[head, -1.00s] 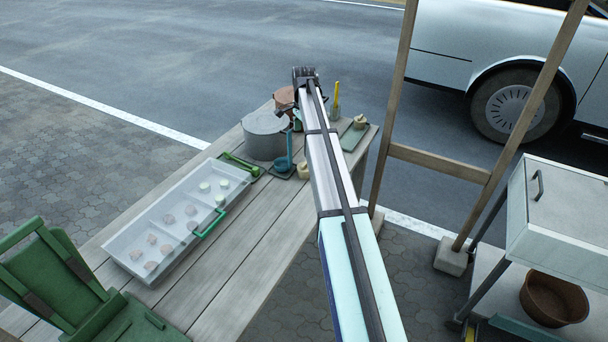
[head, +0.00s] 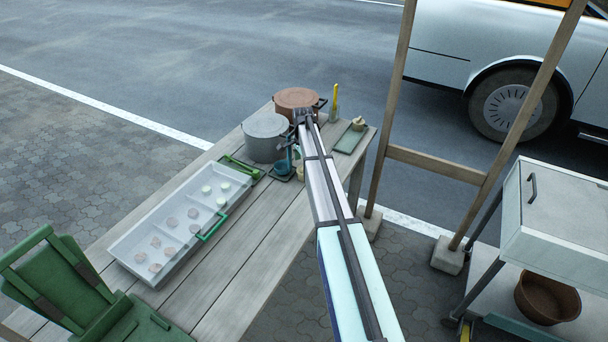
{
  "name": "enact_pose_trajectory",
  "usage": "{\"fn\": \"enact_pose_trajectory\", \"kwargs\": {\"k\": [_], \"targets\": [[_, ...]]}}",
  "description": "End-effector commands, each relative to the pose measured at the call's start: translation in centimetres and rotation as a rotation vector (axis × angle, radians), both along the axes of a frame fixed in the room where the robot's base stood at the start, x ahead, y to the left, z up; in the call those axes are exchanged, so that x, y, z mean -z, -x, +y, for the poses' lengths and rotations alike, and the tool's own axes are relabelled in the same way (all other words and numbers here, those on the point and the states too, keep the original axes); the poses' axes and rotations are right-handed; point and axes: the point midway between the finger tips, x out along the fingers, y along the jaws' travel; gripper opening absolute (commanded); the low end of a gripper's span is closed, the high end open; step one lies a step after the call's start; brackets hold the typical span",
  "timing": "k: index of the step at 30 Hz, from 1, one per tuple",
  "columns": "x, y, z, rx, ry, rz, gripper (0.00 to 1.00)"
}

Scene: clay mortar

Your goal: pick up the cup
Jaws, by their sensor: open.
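My arm reaches out over the far end of the wooden table, and my gripper (head: 292,153) hangs down from its end. The gripper is open, small and partly hidden by my own arm. Just below it a small blue cup-like vessel (head: 282,168) stands on a dark tray. I cannot tell for certain that this is the cup, nor whether the fingers are around it, touching it or above it. A small tan vessel, perhaps the clay mortar, is just right of the blue vessel, largely hidden by my gripper and arm.
A grey pot (head: 264,138) stands close left of my gripper, and a brown pot (head: 296,98) behind it. A green tray (head: 350,140) lies to the right. A clear box (head: 150,230) with round pieces fills the table's nearer left part. A wooden frame (head: 435,163) stands at right.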

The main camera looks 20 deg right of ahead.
Motion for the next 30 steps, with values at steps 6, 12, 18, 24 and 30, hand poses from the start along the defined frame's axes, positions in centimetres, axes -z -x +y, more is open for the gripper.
{"fn": "enact_pose_trajectory", "kwargs": {"k": [6,12,18,24,30], "targets": [[2.6,-0.1,-0.1,0.000,0.000,0.001,0.95],[3.7,-0.1,-0.1,0.000,0.000,-0.001,0.95],[3.7,-0.1,-0.1,0.000,0.000,-0.001,0.73],[3.7,-0.1,-0.1,0.000,0.000,0.000,0.27],[3.7,-0.1,-0.1,0.000,0.000,0.000,0.27]]}}
